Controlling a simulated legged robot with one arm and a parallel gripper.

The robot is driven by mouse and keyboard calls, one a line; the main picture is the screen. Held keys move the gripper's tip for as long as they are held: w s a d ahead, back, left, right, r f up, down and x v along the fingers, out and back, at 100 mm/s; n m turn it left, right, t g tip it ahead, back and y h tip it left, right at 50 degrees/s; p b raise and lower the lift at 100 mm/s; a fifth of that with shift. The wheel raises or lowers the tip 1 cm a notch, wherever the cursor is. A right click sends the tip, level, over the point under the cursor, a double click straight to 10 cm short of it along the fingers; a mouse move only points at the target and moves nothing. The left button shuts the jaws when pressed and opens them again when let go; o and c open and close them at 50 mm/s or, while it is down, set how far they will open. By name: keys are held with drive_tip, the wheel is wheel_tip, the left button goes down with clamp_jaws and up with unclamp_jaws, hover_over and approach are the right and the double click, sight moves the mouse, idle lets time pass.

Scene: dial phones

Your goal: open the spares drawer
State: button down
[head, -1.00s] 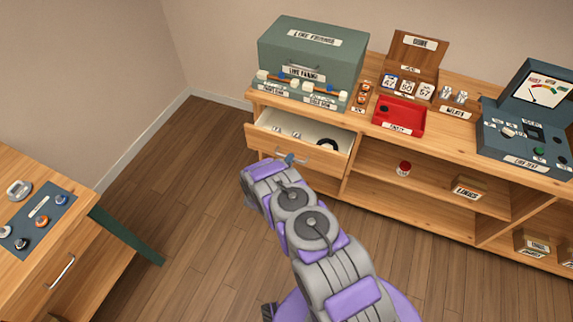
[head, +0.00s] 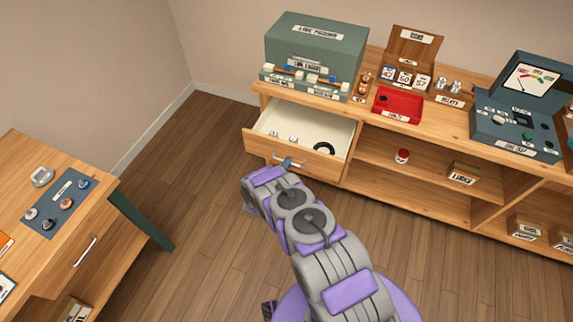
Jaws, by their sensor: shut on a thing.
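The open drawer (head: 262,148) is in the wooden bench at the upper middle of the head view. It is pulled well out, with its white inside showing. Small pale items lie toward its left and a dark ring (head: 324,148) toward its right. The drawer's metal handle (head: 296,165) is on its front face. My gripper (head: 288,162) is at the handle, shut on it. The fingertips are small and partly hidden by my arm. No label is readable on the drawer front.
A green-grey cabinet (head: 317,45) stands on the bench top, with a red tray (head: 398,105) and a blue-grey meter box (head: 515,132) to its right. Open shelves below hold a small red-topped jar (head: 402,156) and boxes. Another table (head: 60,215) is at left. Floor is clear between.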

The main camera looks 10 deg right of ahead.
drive_tip(key=shift+s+f, duration=0.1)
drive_tip(key=shift+f, duration=0.1)
drive_tip(key=c, duration=1.3)
unclamp_jaws()
drive_tip(key=shift+o, duration=0.8)
drive_tip(key=shift+r, duration=0.1)
drive_tip(key=p+v, duration=0.3)
drive_tip(key=v, duration=1.4)
drive_tip(key=shift+p, duration=0.4)
drive_tip(key=shift+a, duration=0.15)
